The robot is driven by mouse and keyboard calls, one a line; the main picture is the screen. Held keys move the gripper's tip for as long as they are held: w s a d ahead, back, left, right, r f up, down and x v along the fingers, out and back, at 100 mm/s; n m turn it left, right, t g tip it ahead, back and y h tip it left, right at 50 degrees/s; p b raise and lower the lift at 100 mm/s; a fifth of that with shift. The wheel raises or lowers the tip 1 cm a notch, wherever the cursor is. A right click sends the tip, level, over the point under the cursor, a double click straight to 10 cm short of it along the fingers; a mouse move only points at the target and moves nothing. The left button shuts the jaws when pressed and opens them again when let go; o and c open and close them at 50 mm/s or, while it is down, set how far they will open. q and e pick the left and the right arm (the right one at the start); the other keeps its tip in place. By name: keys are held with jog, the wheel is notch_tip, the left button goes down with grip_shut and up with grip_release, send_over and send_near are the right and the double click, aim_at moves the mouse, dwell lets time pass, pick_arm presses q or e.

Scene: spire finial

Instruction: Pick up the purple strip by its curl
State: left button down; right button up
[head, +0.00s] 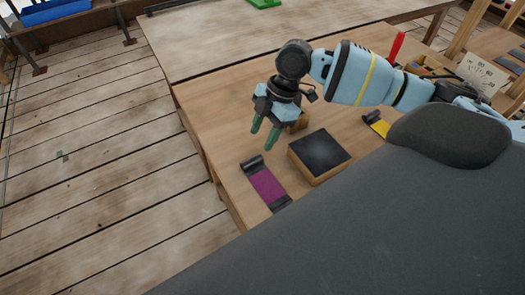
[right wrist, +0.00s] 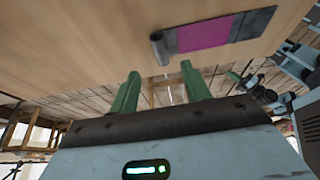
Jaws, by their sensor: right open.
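The purple strip (head: 267,185) lies flat near the left edge of the wooden table, with dark ends. Its dark curl (head: 252,164) is at the far end in the head view. In the right wrist view the strip (right wrist: 205,34) lies ahead of the fingers, its curl (right wrist: 160,47) at the left end. My right gripper (head: 264,137) is open and empty, with green fingers above the table just beyond the curl in the head view. The fingers (right wrist: 158,85) are apart in the right wrist view and nothing is between them. My left gripper is not in view.
A wooden block with a dark top (head: 320,155) stands right of the strip. A small wooden piece (head: 299,122) is partly hidden behind the gripper. A yellow strip (head: 377,124) lies farther right. The table (head: 205,110) has bare room left of the block.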

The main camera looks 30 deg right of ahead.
aim_at(251, 159)
jog(key=shift+r, duration=0.1)
jog(key=shift+x, duration=3.9)
jog(key=shift+s+a+r, duration=0.1)
jog(key=shift+a, duration=0.1)
grip_shut()
